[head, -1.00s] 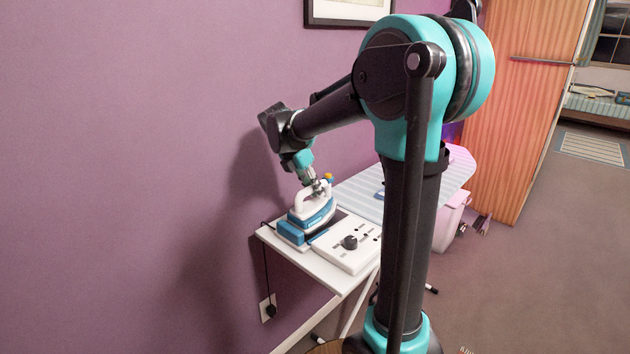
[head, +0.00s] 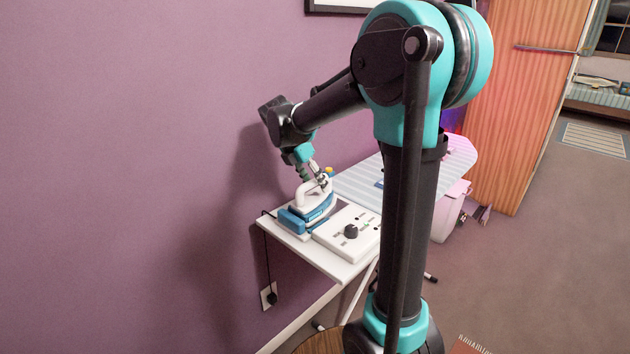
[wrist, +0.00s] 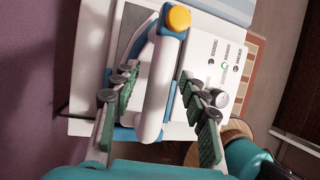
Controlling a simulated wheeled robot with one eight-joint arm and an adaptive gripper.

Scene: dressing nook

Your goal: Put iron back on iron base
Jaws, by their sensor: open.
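The base stands at the wall-side end of the ironing board. My gripper (head: 320,182) is at the iron's handle. In the wrist view the white handle (wrist: 160,85) runs between the spread fingers of my gripper (wrist: 160,90), with gaps on both sides. An orange-yellow knob (wrist: 178,18) tops the iron's far end. The iron's sole is hidden, so its exact fit on the base cannot be told.
The striped ironing board (head: 362,180) extends behind the base. The purple wall is close on the left, with a cord running to an outlet (head: 268,296). A wooden wardrobe (head: 520,110) stands at back right; the floor at right is open.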

